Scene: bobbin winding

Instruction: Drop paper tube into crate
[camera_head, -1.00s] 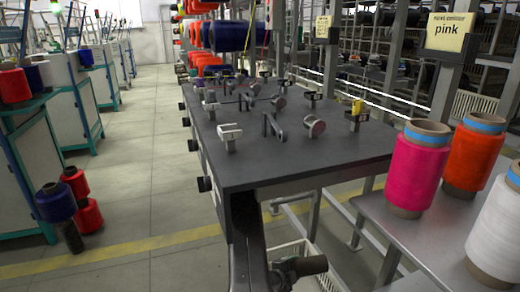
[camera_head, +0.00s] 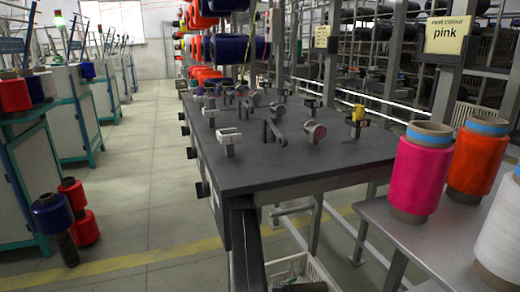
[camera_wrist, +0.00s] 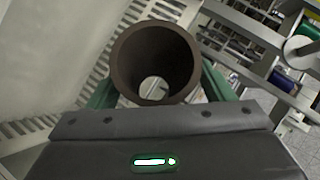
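The paper tube (camera_wrist: 127,62) is a brown hollow cylinder, seen end-on in the wrist view. My gripper (camera_wrist: 160,85) has its two green fingers on either side of it and appears shut on it. In the head view only the top of the tube (camera_head: 304,287) shows at the bottom edge. The crate (camera_head: 318,270) is white and slatted, on the floor beside the dark table. Its slotted wall (camera_wrist: 120,15) fills the upper left of the wrist view, close to the tube. The crate floor is mostly hidden.
A dark table (camera_head: 290,165) with metal holders stands above and behind the crate. A grey shelf (camera_head: 400,240) at right carries a pink bobbin (camera_head: 418,175), an orange bobbin (camera_head: 475,160) and a white bobbin (camera_head: 502,235).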

